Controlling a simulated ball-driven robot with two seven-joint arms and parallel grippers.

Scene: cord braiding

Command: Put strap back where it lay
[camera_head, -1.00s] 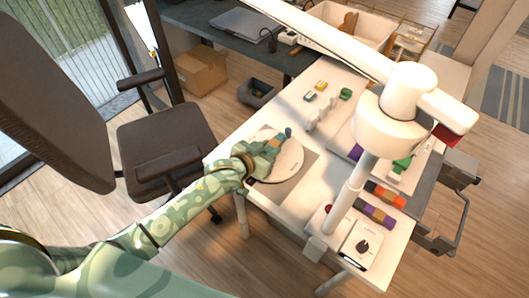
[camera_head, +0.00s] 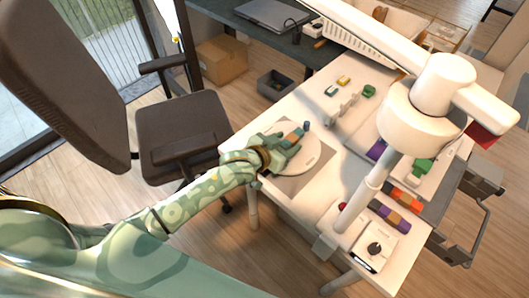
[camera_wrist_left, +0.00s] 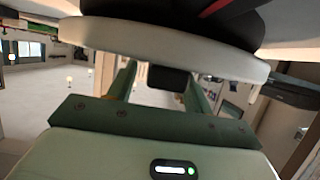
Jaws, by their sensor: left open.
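My left gripper (camera_head: 298,137) is open over a round white disc (camera_head: 302,163) on the table. A small orange patch and a small blue piece (camera_head: 306,126) show at its fingertips; I cannot tell whether they touch it. The left wrist view shows its two green fingers apart (camera_wrist_left: 160,85), with a dark block between them and a broad pale edge across the top. I cannot surely tell which thing is the strap. Orange-red (camera_head: 404,195) and purple-and-tan (camera_head: 390,216) strips lie at the table's right side. My right gripper is not in view.
A white stand (camera_head: 365,205) with a large head rises over the table's right part and hides some of it. Small yellow and green pieces (camera_head: 369,91) lie at the back. A dark chair (camera_head: 180,130) stands to the left. The table's front middle looks clear.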

